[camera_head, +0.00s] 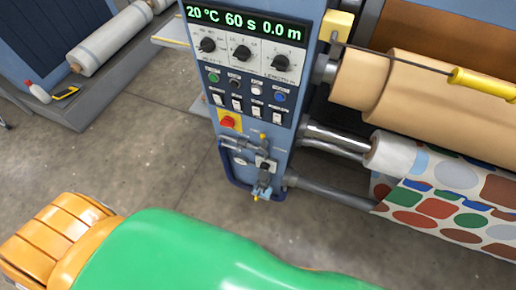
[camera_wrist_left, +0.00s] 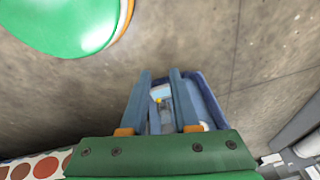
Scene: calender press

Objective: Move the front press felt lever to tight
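On the lower front of the press column (camera_head: 303,70), inside a dark blue rounded guard frame (camera_head: 225,165), there is a cluster of small lever fittings with a grey and dark lever (camera_head: 265,172) and small yellow parts. I cannot read their labels or tell the lever's setting. In the left wrist view my left gripper (camera_wrist_left: 161,75) has its two blue-grey fingers apart. Between them, a small grey fitting with a yellow tip (camera_wrist_left: 157,100) shows inside the blue frame (camera_wrist_left: 208,95); contact cannot be told.
A red stop button (camera_head: 228,122) on a yellow plate sits above the frame, below the switches and dials. Rollers and patterned cloth (camera_head: 445,205) lie to the right. My green and orange arm covers the bottom.

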